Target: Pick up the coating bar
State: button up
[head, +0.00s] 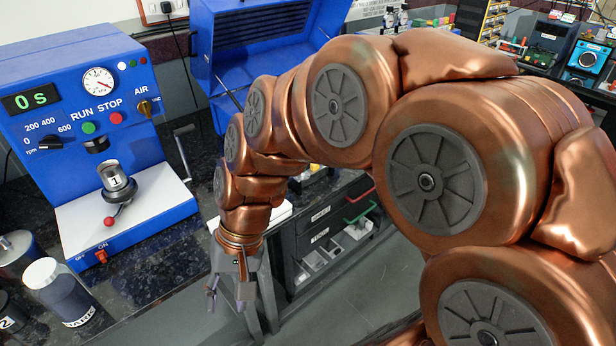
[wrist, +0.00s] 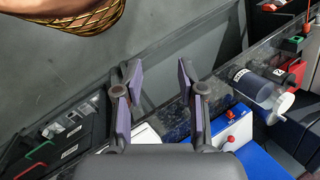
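I cannot make out a coating bar in either view; my copper arm covers the middle of the head view. My gripper (head: 228,292) hangs pointing down past the front edge of the dark bench, over the floor gap beside the drawer unit. In the wrist view my gripper (wrist: 159,80) has its two fingers spread apart with nothing between them. A white flat surface (head: 281,213) shows partly behind my wrist on the bench, and a white patch also shows near the fingers in the wrist view (wrist: 145,133).
A blue machine (head: 70,95) with a white base stands on the dark speckled bench (head: 160,277). A labelled jar (head: 62,295) stands at the front left. An open blue box (head: 262,60) stands behind. A drawer unit (head: 318,235) sits beneath. Grey floor (head: 345,300) is clear.

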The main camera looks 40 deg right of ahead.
jog(key=w+d+m+t+y+b, duration=0.3)
jog(key=w+m, duration=0.5)
jog(key=w, duration=0.7)
jog(key=m+t+h+b, duration=0.3)
jog(key=m+t, duration=0.7)
jog(key=m, duration=0.6)
send_over(316, 166)
jog(key=s+a, duration=0.2)
jog(key=a, duration=1.3)
notch_tip(316, 166, down, 6)
jog(key=s+d+f+m+h, duration=0.1)
jog(key=d+m, duration=0.1)
jog(key=d, duration=0.3)
jog(key=s+d+f+m+h, duration=0.1)
jog(key=d+f+m+h, duration=0.1)
jog(key=d, duration=0.3)
jog(key=s+d+f+m+t+h, duration=0.1)
jog(key=d+f+m, duration=0.1)
jog(key=d, duration=0.3)
jog(key=shift+s+f+m+h+b, duration=0.2)
jog(key=shift+s+m+h+b, duration=0.1)
jog(key=shift+m, duration=0.4)
jog(key=shift+p+x, duration=0.4)
jog(key=shift+x, duration=3.45)
jog(key=shift+d+r, duration=0.1)
jog(key=shift+r, duration=0.1)
grip_shut()
